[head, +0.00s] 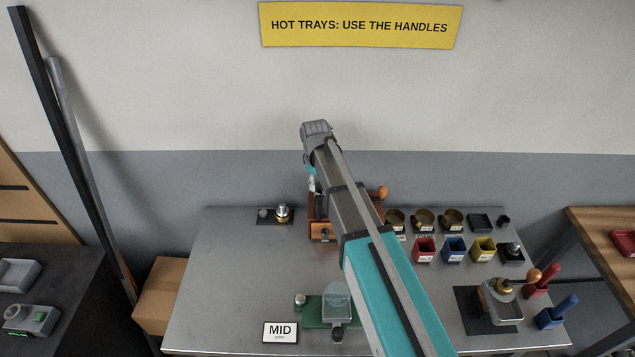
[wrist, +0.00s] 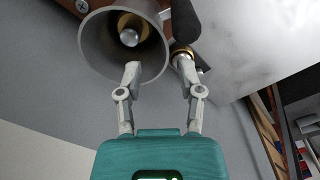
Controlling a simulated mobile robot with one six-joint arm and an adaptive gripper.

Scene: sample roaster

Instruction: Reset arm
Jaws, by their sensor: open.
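My arm reaches up over the worktable (head: 230,290) in the head view. My gripper (head: 313,186) points down beside the copper-brown roaster (head: 322,231), which the arm partly hides. In the wrist view my gripper (wrist: 158,68) has its two fingers spread apart with nothing held between them. Beyond the left fingertip is a grey open-ended cylinder (wrist: 92,48) with a brass part and silver knob inside. A dark rounded part with a brass ring (wrist: 184,51) is close to the right fingertip; I cannot tell whether they touch.
Red (head: 424,250), blue (head: 455,250) and yellow (head: 484,250) bins stand right of my arm, with brass-toned bowls behind. A grinder-like device (head: 501,302) sits front right. A green-based scale (head: 318,311) and MID card (head: 281,332) are in front.

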